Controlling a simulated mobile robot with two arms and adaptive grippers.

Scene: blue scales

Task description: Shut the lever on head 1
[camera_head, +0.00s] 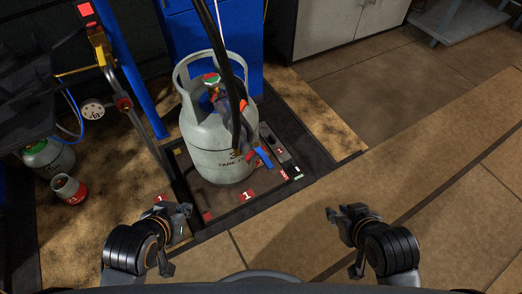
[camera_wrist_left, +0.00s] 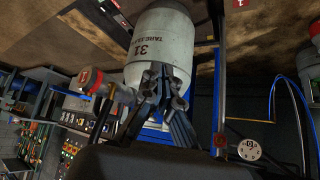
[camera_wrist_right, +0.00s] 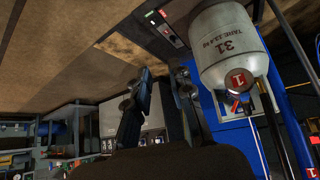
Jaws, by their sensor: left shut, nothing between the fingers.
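A grey gas cylinder (camera_head: 217,160) stands upright on the black scale platform (camera_head: 310,170). A dark hose (camera_head: 228,60) comes down to the cylinder's top, where fittings with red, green and orange parts (camera_head: 212,84) show. A blue lever-like piece (camera_head: 262,157) sticks out at the cylinder's right side. A round red tag marked 1 (camera_wrist_right: 238,80) shows by the fittings in the right wrist view. Whether the lever is shut is unclear. My left gripper (camera_head: 181,210) is shut and empty, in front of the cylinder at lower left. My right gripper (camera_head: 341,214) is open and empty, farther right.
A blue post (camera_head: 135,75) and a yellow-and-red pipe stand (camera_head: 105,50) rise at left. A second cylinder (camera_head: 48,157) and a red-white can (camera_head: 68,188) stand there. The floor at right is clear.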

